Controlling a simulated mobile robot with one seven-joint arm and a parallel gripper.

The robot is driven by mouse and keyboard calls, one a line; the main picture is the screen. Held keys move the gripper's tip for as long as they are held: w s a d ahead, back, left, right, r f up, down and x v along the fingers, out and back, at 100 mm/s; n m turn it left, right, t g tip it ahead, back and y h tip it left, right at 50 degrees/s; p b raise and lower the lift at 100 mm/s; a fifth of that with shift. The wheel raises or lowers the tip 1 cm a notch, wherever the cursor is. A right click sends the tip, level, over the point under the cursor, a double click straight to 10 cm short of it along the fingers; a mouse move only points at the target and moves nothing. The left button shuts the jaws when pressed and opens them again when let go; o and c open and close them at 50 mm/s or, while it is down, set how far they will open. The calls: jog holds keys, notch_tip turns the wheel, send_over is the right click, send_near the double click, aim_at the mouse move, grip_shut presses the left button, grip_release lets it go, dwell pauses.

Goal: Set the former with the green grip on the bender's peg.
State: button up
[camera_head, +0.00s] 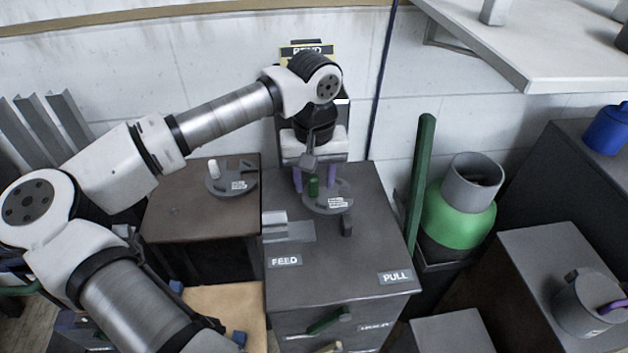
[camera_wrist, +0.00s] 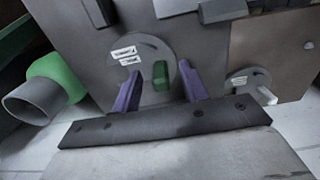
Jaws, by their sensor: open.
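The former with the green grip is a grey disc (camera_head: 341,193) with white labels. It is on the dark bender top (camera_head: 358,240), below my gripper (camera_head: 314,187). Its green grip (camera_head: 314,188) stands between my two purple fingers, which are open with a gap on each side. In the wrist view the green grip (camera_wrist: 160,75) is between the fingertips (camera_wrist: 159,68), and the disc (camera_wrist: 140,48) spreads out beyond them. I cannot see the peg, and I cannot tell whether the disc sits on it.
A second disc (camera_head: 242,186) with a white grip lies on the brown table (camera_head: 180,222) at left. A grey block (camera_head: 274,218) is on the bender's left edge. A green post (camera_head: 420,180) and a green-and-grey container (camera_head: 460,215) stand at right.

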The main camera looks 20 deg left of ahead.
notch_tip(320, 180, up, 13)
jog(key=b, duration=0.1)
dwell(0.4)
